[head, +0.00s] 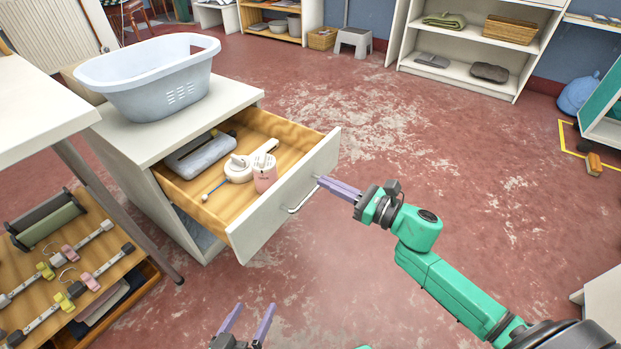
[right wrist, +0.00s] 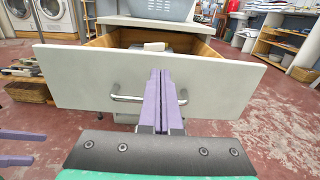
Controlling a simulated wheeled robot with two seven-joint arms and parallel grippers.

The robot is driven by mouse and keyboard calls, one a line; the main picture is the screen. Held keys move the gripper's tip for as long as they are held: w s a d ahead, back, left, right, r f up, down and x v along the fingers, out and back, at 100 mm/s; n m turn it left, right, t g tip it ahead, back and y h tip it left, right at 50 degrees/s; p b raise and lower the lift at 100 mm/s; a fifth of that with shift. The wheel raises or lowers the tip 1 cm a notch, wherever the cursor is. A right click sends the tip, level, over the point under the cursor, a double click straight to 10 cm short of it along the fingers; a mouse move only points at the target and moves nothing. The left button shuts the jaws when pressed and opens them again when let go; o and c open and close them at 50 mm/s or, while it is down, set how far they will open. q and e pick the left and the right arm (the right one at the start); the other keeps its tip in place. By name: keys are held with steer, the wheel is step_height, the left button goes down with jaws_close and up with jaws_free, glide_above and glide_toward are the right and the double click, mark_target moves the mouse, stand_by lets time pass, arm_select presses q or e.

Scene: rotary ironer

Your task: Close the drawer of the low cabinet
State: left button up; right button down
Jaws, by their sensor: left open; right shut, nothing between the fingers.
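The low cabinet (head: 125,138) is white and stands at the left in the head view. Its drawer (head: 290,195) is pulled out, with several items lying inside on the wooden bottom. A metal bar handle (head: 303,197) is on the white drawer front, which also shows in the right wrist view (right wrist: 75,80). My right gripper (head: 322,181) is shut and empty, its purple fingertips at the drawer front by the handle. I cannot tell whether they touch it. My left gripper (head: 250,312) is open and empty at the bottom edge of the head view, below the drawer.
A pale laundry basket (head: 155,85) stands on the cabinet top. A white table (head: 35,105) and a low wooden shelf with hangers (head: 60,270) are at the left. The red floor (head: 430,140) to the right of the drawer is clear.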

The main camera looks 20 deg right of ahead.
mark_target(300, 170)
steer(key=x, duration=0.5)
steer(key=shift+w+a+b, duration=0.1)
steer(key=shift+b, duration=0.25)
